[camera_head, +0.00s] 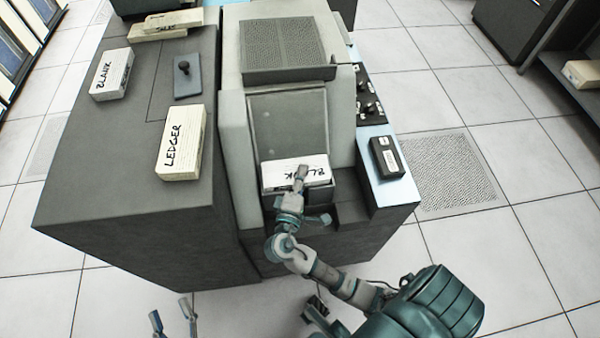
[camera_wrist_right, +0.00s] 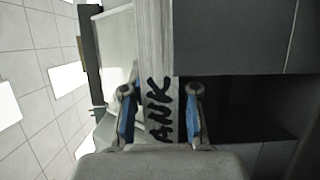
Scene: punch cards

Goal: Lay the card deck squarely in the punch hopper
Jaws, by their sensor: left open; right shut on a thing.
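A white card deck (camera_head: 279,176) with black lettering lies across the lower end of the machine's sloped grey recess (camera_head: 288,120), which looks like the punch hopper. My right gripper (camera_head: 302,172) is shut on this deck from the front and partly covers its lettering. In the right wrist view the deck (camera_wrist_right: 158,55) runs between the two blue-padded fingers, and "ANK" is readable. I cannot tell whether the deck rests fully on the hopper floor. My left gripper (camera_head: 172,318) is open and empty, low in front of the grey cabinet.
A LEDGER deck (camera_head: 182,143), another BLANK deck (camera_head: 112,75) and a blue-grey stamp-like block (camera_head: 186,77) are on the cabinet top (camera_head: 140,185) at left. A black device (camera_head: 386,157) lies on the light-blue ledge at right. A vented cover (camera_head: 285,45) is above the recess.

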